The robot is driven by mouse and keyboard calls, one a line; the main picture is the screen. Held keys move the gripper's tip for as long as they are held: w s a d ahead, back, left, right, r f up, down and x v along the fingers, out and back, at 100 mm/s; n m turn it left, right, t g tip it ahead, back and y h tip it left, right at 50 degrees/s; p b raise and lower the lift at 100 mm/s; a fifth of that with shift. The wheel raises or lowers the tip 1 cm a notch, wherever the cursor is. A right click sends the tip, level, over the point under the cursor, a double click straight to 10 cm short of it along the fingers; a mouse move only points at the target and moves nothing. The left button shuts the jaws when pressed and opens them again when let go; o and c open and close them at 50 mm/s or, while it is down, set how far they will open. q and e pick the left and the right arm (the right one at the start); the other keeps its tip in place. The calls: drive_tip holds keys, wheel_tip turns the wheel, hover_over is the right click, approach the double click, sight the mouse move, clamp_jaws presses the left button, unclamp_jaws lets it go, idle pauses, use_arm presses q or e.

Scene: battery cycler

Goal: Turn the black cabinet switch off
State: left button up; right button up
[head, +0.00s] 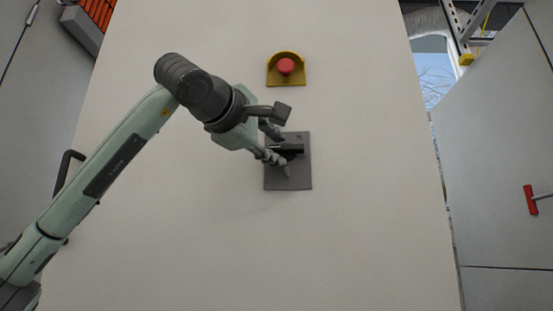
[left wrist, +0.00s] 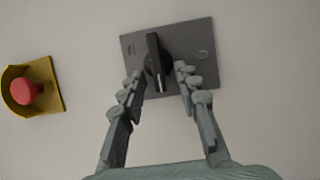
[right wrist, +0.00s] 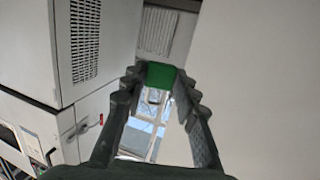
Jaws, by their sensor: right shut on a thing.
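The black cabinet switch (head: 288,148) is a dark knob with a raised bar handle on a grey square plate (head: 301,179). In the head view its bar lies about level. The left wrist view shows the switch (left wrist: 153,55) with its bar nearly upright in that picture. My left gripper (head: 281,154) is at the plate, with one finger above and one below the knob. In the left wrist view its fingers (left wrist: 158,73) are apart on either side of the knob; contact cannot be told. My right gripper (right wrist: 160,82) is shut on a green block (right wrist: 160,74), away from the switch.
A red emergency button (head: 285,66) in a yellow housing sits on the panel above the switch plate. The pale panel around is otherwise bare. A red-handled latch (head: 530,200) is on the right-hand door. A black handle (head: 68,165) is at left, behind my left arm.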

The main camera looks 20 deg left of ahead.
use_arm(q)
drive_tip(key=shift+s, duration=0.1)
drive_tip(key=s+a, duration=0.1)
drive_tip(key=s, duration=1)
drive_tip(key=shift+s+a, duration=0.15)
drive_tip(key=shift+s, duration=0.25)
